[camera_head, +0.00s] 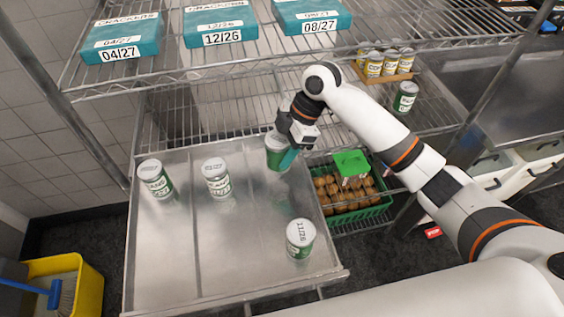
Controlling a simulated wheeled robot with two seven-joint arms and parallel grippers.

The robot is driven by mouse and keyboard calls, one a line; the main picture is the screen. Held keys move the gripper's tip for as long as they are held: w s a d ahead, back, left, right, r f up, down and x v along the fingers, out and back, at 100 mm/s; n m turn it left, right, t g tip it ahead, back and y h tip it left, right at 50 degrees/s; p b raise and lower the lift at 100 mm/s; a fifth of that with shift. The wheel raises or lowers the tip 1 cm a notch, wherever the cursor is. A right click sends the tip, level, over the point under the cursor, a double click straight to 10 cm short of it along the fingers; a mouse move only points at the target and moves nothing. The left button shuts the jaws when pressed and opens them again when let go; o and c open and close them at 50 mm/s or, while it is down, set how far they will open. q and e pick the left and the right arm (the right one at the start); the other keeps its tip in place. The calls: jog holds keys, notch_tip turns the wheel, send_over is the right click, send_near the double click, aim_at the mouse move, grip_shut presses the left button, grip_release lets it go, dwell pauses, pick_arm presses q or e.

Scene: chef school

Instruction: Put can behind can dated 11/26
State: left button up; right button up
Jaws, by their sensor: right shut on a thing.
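My right gripper (292,146) is shut on a green can (277,152) with a silver top. It holds the can over the back right part of the steel tray (240,285); I cannot tell whether the can touches the tray. The can dated 11/26 (300,240) stands upright at the front right of the tray, nearer to me than the held can. Two more green-and-white cans, one at the left (155,178) and one in the middle (216,177), stand upright in other lanes. My left gripper does not show.
Teal boxes (222,25) sit on the wire shelf above. Yellow cans (374,64) and one green can (405,97) stand on the rack behind. A green crate (355,213) is below right. A yellow bucket (75,285) is at lower left.

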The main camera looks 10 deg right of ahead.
jog(key=shift+d+f, duration=0.1)
jog(key=shift+f, duration=0.75)
notch_tip(320, 180, down, 4)
jog(key=shift+r+p, duration=0.15)
jog(key=shift+p, duration=0.5)
jog(key=shift+f, duration=0.2)
jog(key=o, duration=1.2)
